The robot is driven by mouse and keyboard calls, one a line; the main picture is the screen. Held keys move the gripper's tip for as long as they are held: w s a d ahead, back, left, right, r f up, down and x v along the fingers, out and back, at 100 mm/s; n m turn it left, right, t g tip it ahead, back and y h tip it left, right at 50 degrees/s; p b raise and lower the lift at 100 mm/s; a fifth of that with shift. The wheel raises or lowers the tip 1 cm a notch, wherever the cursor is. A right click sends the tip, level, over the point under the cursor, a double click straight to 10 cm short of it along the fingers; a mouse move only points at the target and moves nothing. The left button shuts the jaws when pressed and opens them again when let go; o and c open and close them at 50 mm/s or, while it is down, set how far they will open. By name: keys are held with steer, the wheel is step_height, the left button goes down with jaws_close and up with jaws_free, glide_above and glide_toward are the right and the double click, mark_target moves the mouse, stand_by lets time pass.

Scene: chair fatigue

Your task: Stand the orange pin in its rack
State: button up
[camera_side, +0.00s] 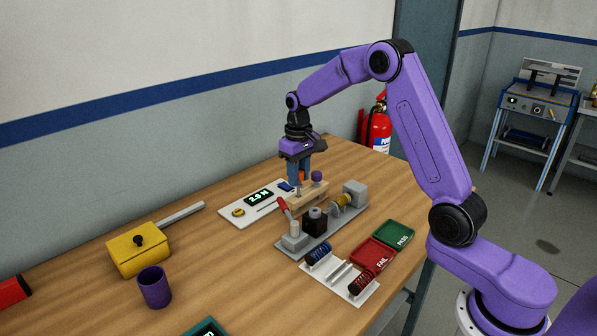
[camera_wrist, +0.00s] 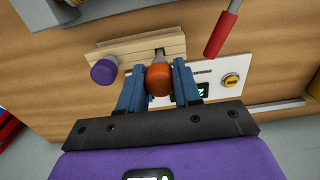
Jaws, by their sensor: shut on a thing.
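The orange pin (camera_wrist: 159,80) shows its round orange head between the blue fingers of my gripper (camera_wrist: 158,88) in the wrist view. My gripper is shut on it. In the side view my gripper (camera_side: 299,172) points down over the wooden rack (camera_side: 309,199), and a bit of orange shows by the fingertips. The rack (camera_wrist: 115,50) is a pale wooden block with a dark slot just beyond the orange head. A grey shank shows between the head and the slot. I cannot tell whether the pin rests in the slot. A purple-headed pin (camera_side: 317,176) stands in the rack beside it.
A grey test rig with a red-handled lever (camera_side: 283,206) stands close to the rack. A white panel with a display (camera_side: 258,197) lies behind. Red (camera_side: 370,254) and green (camera_side: 393,234) trays and a spring holder (camera_side: 338,273) are in front. The left has a yellow box (camera_side: 138,255) and purple cup (camera_side: 155,289).

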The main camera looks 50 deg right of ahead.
steer(key=shift+f, duration=1.8)
steer(key=o, duration=1.1)
steer(key=shift+c, duration=0.2)
steer(key=shift+r, duration=0.1)
step_height(320, 180, up, 17)
steer(key=shift+r, duration=0.15)
steer(key=shift+a, duration=0.1)
